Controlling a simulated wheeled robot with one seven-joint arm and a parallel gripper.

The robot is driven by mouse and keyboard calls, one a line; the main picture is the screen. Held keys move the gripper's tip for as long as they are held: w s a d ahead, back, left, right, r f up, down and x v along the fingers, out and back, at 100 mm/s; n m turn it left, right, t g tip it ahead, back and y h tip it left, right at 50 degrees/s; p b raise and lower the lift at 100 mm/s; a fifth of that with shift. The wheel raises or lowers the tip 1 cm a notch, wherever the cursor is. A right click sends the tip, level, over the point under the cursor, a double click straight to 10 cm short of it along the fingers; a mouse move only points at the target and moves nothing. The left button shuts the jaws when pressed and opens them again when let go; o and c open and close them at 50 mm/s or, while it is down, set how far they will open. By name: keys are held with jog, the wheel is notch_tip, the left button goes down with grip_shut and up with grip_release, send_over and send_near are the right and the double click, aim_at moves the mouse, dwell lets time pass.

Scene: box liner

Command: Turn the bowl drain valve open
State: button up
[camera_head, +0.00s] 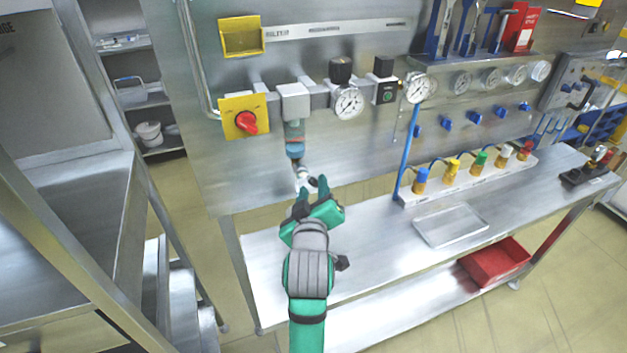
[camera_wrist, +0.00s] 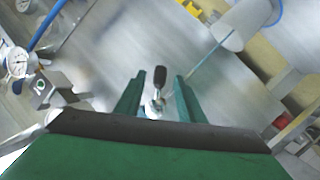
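The bowl drain valve (camera_head: 301,172) is a small metal fitting under the teal filter bowl (camera_head: 294,138) on the wall panel. Its short black lever shows in the wrist view (camera_wrist: 160,75), above the shiny valve body (camera_wrist: 154,104). My green gripper (camera_head: 311,190) is just below and in front of the valve. In the wrist view its two fingers (camera_wrist: 160,78) are open, with the lever between them in the picture and a gap on each side. No contact shows, and how deep the lever sits between the fingers is hard to tell.
A yellow plate with a red knob (camera_head: 246,122) is left of the bowl. A pressure gauge (camera_head: 348,103) is to the right. A blue hose (camera_head: 407,150) rises from the bench (camera_head: 365,225), which carries a colored-cap manifold (camera_head: 470,178) and a shallow tray (camera_head: 450,226).

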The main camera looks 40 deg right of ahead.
aim_at(313, 185)
jog(key=shift+v, duration=1.65)
